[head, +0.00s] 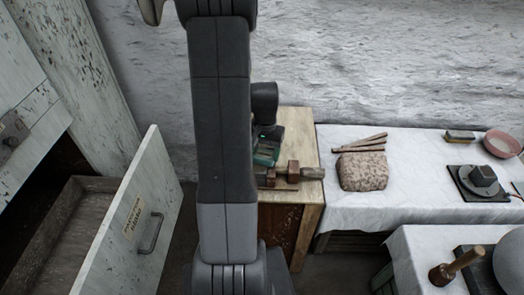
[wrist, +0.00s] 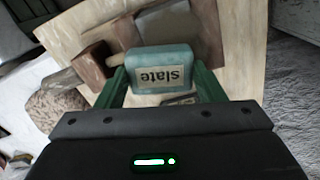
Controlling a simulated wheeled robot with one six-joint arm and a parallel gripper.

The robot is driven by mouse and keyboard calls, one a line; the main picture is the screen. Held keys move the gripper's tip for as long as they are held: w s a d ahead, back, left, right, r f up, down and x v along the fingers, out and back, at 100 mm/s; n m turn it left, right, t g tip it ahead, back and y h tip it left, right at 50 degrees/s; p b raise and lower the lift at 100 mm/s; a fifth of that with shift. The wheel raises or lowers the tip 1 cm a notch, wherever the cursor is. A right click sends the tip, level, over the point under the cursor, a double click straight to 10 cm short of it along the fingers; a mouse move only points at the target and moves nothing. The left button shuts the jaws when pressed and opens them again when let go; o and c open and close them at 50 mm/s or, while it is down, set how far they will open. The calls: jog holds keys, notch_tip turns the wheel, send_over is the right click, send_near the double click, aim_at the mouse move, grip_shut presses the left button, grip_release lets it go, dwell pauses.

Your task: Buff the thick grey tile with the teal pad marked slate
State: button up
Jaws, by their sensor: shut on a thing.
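My gripper (wrist: 160,80) is shut on the teal pad marked slate (wrist: 178,55), with one green finger on each side of it. The label reads upside down in the wrist view. In the head view my gripper (head: 267,150) is over the wooden bench top, partly hidden by my arm. The pad is close above the bench; I cannot tell whether it touches. I cannot pick out the thick grey tile for certain. A dark grey slab (head: 464,190) on the white-covered table carries a round grey piece and a faceted block (head: 483,176).
Brown wooden blocks (head: 292,172) lie on the bench (head: 300,127) by my gripper. A speckled lump (head: 363,172), sticks (head: 362,143), a brush (head: 459,136) and a pink bowl (head: 501,143) are on the white table. A mallet (head: 455,268) is at front right. An open drawer (head: 135,225) is at left.

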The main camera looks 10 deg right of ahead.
jog(key=shift+a, duration=0.1)
jog(key=shift+w+a+r, duration=0.1)
jog(key=shift+w+a, duration=0.45)
jog(key=shift+a, duration=0.25)
jog(key=shift+w+a, duration=0.3)
jog(key=shift+a, duration=0.2)
jog(key=shift+w+a, duration=0.25)
jog(key=shift+a, duration=0.2)
jog(key=shift+s+d+r+p, duration=0.2)
jog(key=shift+s+d+r, duration=0.1)
jog(key=shift+d, duration=0.2)
jog(key=shift+s+d+r+p, duration=0.2)
jog(key=shift+s+d+r, duration=0.1)
jog(key=shift+d, duration=0.15)
jog(key=shift+r+p, duration=0.85)
jog(key=shift+r, duration=0.4)
